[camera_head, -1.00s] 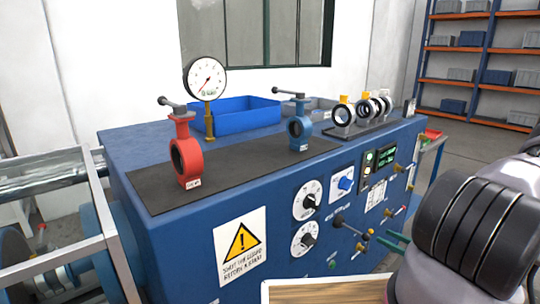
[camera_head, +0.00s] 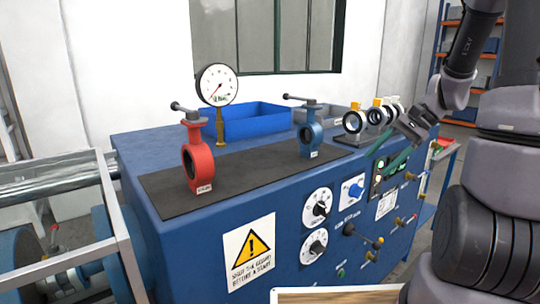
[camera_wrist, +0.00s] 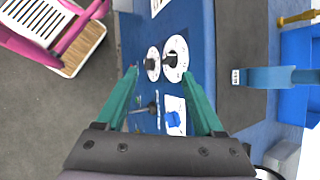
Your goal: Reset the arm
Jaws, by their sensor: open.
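My gripper (camera_head: 383,160) is raised in front of the right part of the blue bench's front panel, below the row of rings. In the wrist view my gripper (camera_wrist: 160,74) shows two green fingers spread wide apart with nothing between them. The red butterfly valve (camera_head: 197,155) stands upright on the black mat at the left, with a dark lever on top. The blue butterfly valve (camera_head: 311,133) stands farther right on the mat, also with a lever; it shows in the wrist view too (camera_wrist: 268,77). My gripper is apart from both valves.
The blue bench (camera_head: 180,235) carries a pressure gauge (camera_head: 217,85), a blue tray (camera_head: 255,122) and ring-shaped parts (camera_head: 378,116). Its front has dials (camera_head: 318,202) and protruding knobs. A metal frame (camera_head: 118,225) stands at the left, shelves (camera_head: 482,70) at the back right.

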